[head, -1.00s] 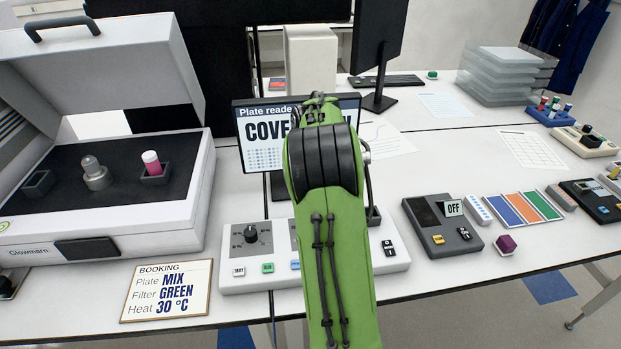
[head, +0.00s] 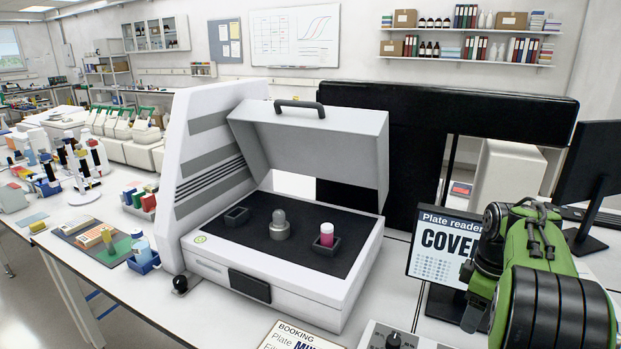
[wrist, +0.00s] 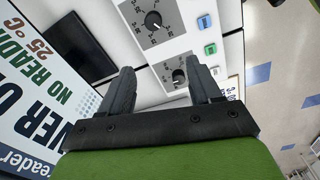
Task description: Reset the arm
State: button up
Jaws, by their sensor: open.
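My green arm shows at the lower right of the head view, in front of the plate reader screen (head: 433,255). My gripper (wrist: 165,84) shows in the wrist view, its two dark fingers apart with nothing between them. Beyond the fingers is a white control panel (wrist: 188,45) with dials and coloured buttons. The screen (wrist: 38,85) fills the left of the wrist view and reads "NO READ" and "25 °C". In the head view my arm hides part of the screen.
The white plate reader (head: 290,287) stands with its lid (head: 315,135) raised. A pink-filled tube (head: 326,234) stands in a dark holder inside it. A booking card (head: 290,337) lies in front. Coloured racks and blocks (head: 105,238) crowd the bench at left.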

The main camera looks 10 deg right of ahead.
jog(key=s+a+r+m+t, duration=0.2)
jog(key=s+a+r, duration=0.2)
jog(key=a, duration=0.5)
jog(key=s+a+r+m+t, duration=0.1)
jog(key=s+a+r+m, duration=0.2)
jog(key=a, duration=0.5)
jog(key=s+a+f+m+t, duration=0.2)
jog(key=s+a, duration=0.5)
jog(key=s, duration=0.6)
jog(key=shift+f+m, duration=0.7)
jog(key=shift+s, duration=0.15)
